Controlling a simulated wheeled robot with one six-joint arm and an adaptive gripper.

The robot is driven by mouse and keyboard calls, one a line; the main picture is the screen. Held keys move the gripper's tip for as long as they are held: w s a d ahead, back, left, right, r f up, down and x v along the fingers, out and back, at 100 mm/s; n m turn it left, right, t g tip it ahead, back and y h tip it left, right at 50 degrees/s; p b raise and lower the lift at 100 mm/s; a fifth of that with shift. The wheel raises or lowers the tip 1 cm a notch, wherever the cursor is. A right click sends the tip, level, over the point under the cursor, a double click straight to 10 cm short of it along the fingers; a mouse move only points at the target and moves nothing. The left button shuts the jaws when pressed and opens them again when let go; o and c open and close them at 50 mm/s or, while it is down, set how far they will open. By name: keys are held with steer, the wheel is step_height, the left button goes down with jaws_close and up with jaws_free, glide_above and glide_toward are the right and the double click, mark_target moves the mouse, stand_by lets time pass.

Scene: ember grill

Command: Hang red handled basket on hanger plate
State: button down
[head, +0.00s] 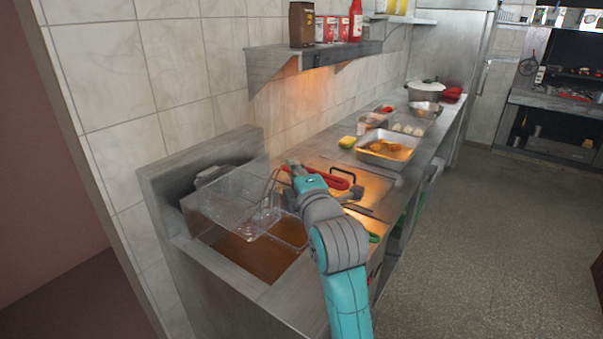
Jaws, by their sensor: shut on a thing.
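The red handled basket is a pale wire mesh basket (232,197) tilted above the left part of the fryer. Its red handle (335,181) runs to the right, partly behind my wrist. My gripper (296,187) is shut at the handle; its fingertips are largely hidden by my wrist. The fryer's raised metal back (158,182) stands against the tiled wall, behind and left of the basket. A grey metal piece (212,173) there may be the hanger plate; the mesh partly covers it. I cannot tell whether the basket touches it.
Brown oil (262,258) fills the fryer well below the basket. A green handle (374,238) shows right of my arm. A wall shelf (318,53) with bottles and cans overhangs the counter. A metal tray of food (387,150) stands farther back. The floor at right is clear.

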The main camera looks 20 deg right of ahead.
steer(key=shift+f, duration=2.15)
steer(key=c, duration=1.1)
jaws_free()
